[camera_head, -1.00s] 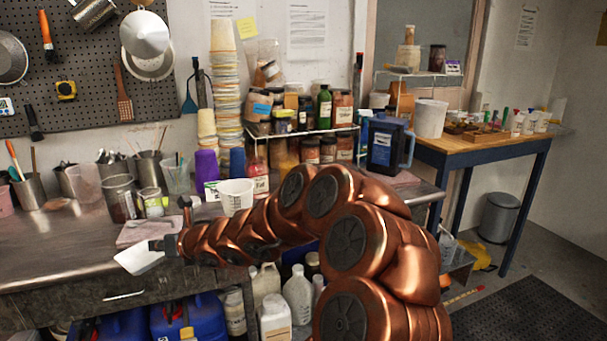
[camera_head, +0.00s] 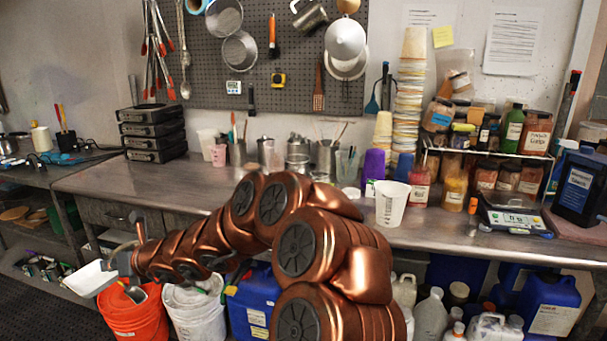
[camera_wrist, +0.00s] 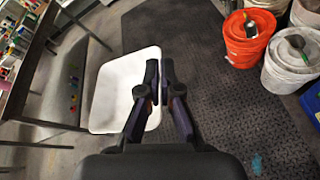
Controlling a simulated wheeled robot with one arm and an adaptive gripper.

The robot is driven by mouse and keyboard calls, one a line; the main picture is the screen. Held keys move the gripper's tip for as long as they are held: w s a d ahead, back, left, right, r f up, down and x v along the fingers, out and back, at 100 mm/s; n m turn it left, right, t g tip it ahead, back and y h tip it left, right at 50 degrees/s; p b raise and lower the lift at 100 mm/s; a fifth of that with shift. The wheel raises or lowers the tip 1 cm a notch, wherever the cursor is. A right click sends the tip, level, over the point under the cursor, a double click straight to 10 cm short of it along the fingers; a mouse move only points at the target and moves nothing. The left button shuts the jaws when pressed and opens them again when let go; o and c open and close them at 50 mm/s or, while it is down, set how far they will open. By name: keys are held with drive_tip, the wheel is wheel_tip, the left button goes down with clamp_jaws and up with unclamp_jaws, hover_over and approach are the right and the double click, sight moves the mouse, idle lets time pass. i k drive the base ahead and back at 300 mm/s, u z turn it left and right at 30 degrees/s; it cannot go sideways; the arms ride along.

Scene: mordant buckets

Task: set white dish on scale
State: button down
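The white dish (camera_head: 92,279) is a shallow, rounded-square tray at the lower left of the head view. It also fills the left of centre in the wrist view (camera_wrist: 112,92). My gripper (camera_wrist: 159,66) is shut on the dish's right rim, with a finger on each side of it. In the head view my gripper (camera_head: 114,268) holds the dish in the air in front of the steel bench, above floor level. The scale (camera_head: 514,218) has a lit display and stands on the bench's right part, far from the dish.
The steel bench (camera_head: 130,182) carries a white tub (camera_head: 391,203), jars and tins. A dark blue jug (camera_head: 578,188) stands right of the scale. An orange bucket (camera_head: 135,315) and a white bucket (camera_head: 193,310) stand on the floor near the dish. The bench's left-middle top is bare.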

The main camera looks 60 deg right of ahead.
sight(507, 199)
drive_tip(key=u, duration=0.2)
drive_tip(key=k, duration=1.45)
drive_tip(key=z, duration=1.95)
drive_tip(key=i, duration=0.6)
drive_tip(key=u, duration=0.05)
